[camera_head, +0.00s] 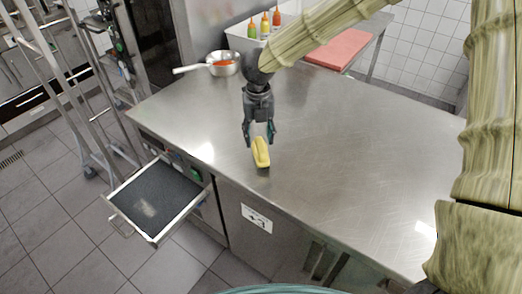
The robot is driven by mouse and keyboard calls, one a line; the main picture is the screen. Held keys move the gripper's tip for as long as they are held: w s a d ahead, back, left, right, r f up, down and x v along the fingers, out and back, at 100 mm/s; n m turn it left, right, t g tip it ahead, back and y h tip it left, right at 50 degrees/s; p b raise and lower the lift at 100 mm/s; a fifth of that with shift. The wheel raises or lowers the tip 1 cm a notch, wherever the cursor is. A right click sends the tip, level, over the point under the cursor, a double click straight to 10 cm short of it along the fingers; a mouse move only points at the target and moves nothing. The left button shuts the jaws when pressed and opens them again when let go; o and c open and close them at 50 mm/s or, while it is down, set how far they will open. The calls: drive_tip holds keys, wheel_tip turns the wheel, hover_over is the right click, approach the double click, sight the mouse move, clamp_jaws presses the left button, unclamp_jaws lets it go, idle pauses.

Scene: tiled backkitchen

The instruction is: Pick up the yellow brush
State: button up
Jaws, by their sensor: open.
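The yellow brush (261,153) lies on the steel counter (340,150) near its front edge. My gripper (260,138) points down from above, right at the far end of the brush. Its two dark fingers are spread, one on each side of the brush's far end. I cannot tell whether either finger touches the brush. The brush's far end is partly hidden by the gripper.
A saucepan (224,64) with something orange in it stands at the back left. A red board (338,50) lies at the back. An open drawer (190,214) juts out front left. The counter's right side is clear.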

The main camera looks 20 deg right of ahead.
sight(261, 144)
drive_tip(key=f, duration=0.1)
drive_tip(key=f+p, duration=0.1)
drive_tip(key=f, duration=0.2)
drive_tip(key=shift+d+p, duration=0.3)
drive_tip(key=shift+d, duration=0.05)
drive_tip(key=shift+f, duration=0.55)
drive_tip(key=shift+c, duration=0.2)
clamp_jaws()
